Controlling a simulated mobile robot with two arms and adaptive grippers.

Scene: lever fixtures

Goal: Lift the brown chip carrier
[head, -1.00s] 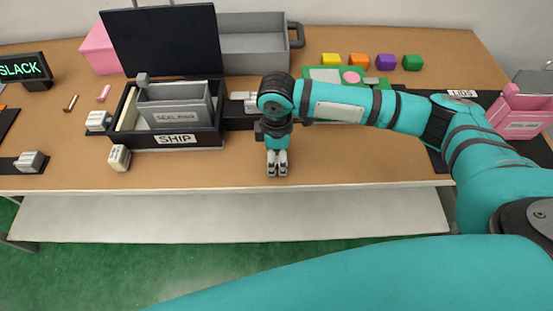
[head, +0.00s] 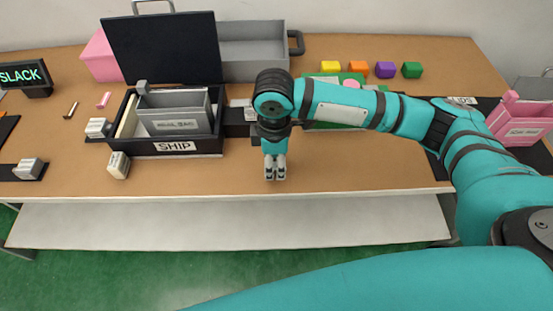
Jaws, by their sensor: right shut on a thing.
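My right gripper (head: 275,172) points down over the front part of the brown table, right of the black SHIP box. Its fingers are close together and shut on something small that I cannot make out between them. I cannot pick out a brown chip carrier for certain. A small dark brown bar (head: 71,110) lies at the left of the table, far from the gripper, beside a pink bar (head: 104,100). My left gripper is not in view.
The black SHIP box (head: 190,147) holds a grey bin (head: 176,124). Small grey blocks (head: 119,165) stand around it. A grey tray (head: 252,70), coloured cubes (head: 358,68) and a green board (head: 322,80) are behind; a pink bin (head: 520,128) is at right.

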